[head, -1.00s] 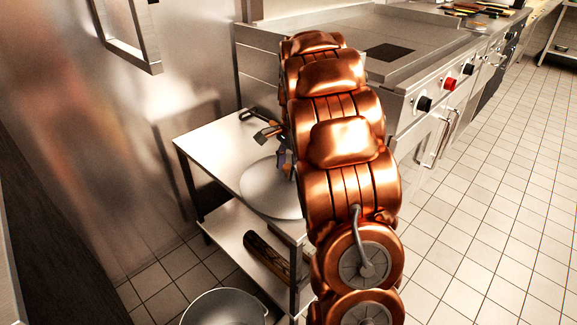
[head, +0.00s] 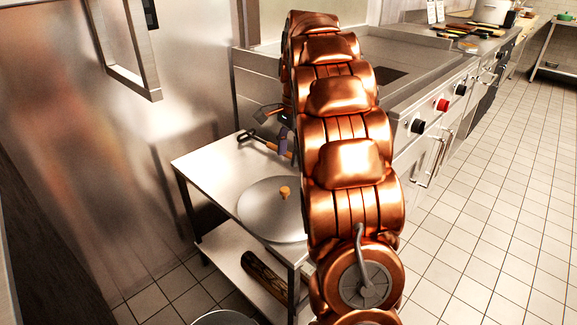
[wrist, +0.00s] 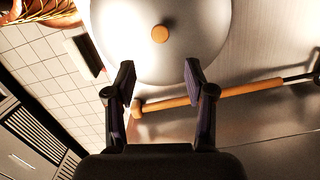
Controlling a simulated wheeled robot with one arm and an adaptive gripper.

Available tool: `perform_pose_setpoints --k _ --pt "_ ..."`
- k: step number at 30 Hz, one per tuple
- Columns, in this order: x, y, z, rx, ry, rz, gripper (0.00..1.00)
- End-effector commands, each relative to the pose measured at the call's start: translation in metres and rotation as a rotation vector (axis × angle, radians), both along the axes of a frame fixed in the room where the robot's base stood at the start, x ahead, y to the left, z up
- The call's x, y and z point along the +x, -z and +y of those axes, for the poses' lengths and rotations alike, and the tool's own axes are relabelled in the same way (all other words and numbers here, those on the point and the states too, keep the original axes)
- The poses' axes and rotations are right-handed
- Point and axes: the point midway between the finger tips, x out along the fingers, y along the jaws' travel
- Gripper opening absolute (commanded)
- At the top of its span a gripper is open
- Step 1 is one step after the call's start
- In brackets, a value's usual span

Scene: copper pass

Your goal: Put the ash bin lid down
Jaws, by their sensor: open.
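The ash bin lid (head: 262,213) is a round grey metal disc with a small wooden knob (head: 285,192). It lies flat on the top of the steel side table (head: 205,168), near its front edge. In the wrist view the lid (wrist: 200,60) and its knob (wrist: 160,33) are just beyond my fingertips. My gripper (wrist: 158,75) is open and empty, with the knob apart from both fingers. In the head view my gripper (head: 287,140) is partly hidden behind my copper arm, above the back of the table.
A wooden-handled tool (wrist: 215,95) lies on the table beside the lid. A log (head: 262,277) rests on the lower shelf. A metal bin (head: 222,318) stands on the floor in front. The cooking range (head: 425,85) is at the right. Tiled floor is clear further right.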

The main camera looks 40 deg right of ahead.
Motion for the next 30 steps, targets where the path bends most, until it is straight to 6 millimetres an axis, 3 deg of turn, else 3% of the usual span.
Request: perform_pose_setpoints --k 7,11,20,30 --pt "-0.001 -0.002 0.001 0.000 -0.006 0.000 0.54" --pt "-0.006 -0.002 0.017 0.000 -0.060 0.005 0.54" --pt "-0.047 0.004 0.091 0.006 -0.357 0.025 0.54" --pt "-0.116 0.021 0.167 0.027 -0.738 0.051 0.54"
